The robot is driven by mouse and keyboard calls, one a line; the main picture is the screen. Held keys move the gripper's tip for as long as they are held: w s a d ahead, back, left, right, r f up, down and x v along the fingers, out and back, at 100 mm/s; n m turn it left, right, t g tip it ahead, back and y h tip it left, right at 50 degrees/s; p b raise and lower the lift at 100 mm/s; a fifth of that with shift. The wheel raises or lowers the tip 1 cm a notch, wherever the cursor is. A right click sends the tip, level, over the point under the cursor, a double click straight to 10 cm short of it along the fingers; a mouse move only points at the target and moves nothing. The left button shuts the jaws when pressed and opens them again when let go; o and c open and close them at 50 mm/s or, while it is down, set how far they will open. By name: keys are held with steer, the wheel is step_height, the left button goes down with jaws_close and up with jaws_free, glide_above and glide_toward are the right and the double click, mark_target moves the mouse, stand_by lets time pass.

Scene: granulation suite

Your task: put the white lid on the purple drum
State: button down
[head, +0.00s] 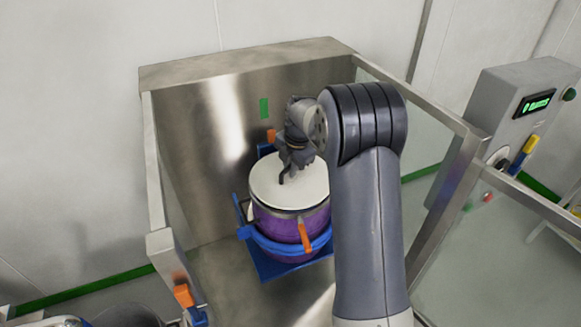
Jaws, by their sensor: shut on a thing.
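The purple drum (290,225) stands upright inside a steel booth, held in a blue cradle (272,246) with orange clips. The white lid (268,190) lies over the drum's mouth and looks roughly level. From this angle I cannot tell whether it is fully seated on the rim. My gripper (287,174) is above the lid, shut on its dark handle. My arm comes in from the right and hides the right edge of the lid and drum.
Steel booth walls (190,115) enclose the drum at the back and left. A clear panel with a metal frame (450,180) stands to the right. A control box (530,100) with a green display is beyond it. An orange-and-blue clamp (187,300) is at the front left.

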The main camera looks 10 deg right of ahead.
mark_target(296, 180)
steer(key=shift+f+b, duration=0.5)
steer(key=shift+f, duration=0.25)
steer(key=c, duration=1.4)
jaws_free()
steer(key=shift+r, duration=0.1)
steer(key=r, duration=0.3)
steer(key=s+r+b, duration=0.1)
steer(key=r, duration=0.3)
steer(key=d+r, duration=0.1)
steer(key=r, duration=0.2)
steer(key=shift+s+d+r, duration=0.1)
steer(key=shift+s+r, duration=0.15)
steer(key=shift+s, duration=0.15)
steer(key=shift+f, duration=0.15)
steer(key=f, duration=0.3)
steer(key=w+f, duration=0.1)
steer(key=f, duration=0.2)
steer(key=a+f+p, duration=0.1)
steer(key=f, duration=0.3)
steer(key=shift+w+a, duration=0.1)
steer(key=shift+w, duration=0.25)
steer(key=shift+w+r+p, duration=0.1)
steer(key=shift+r+p, duration=0.05)
steer(key=shift+p, duration=0.15)
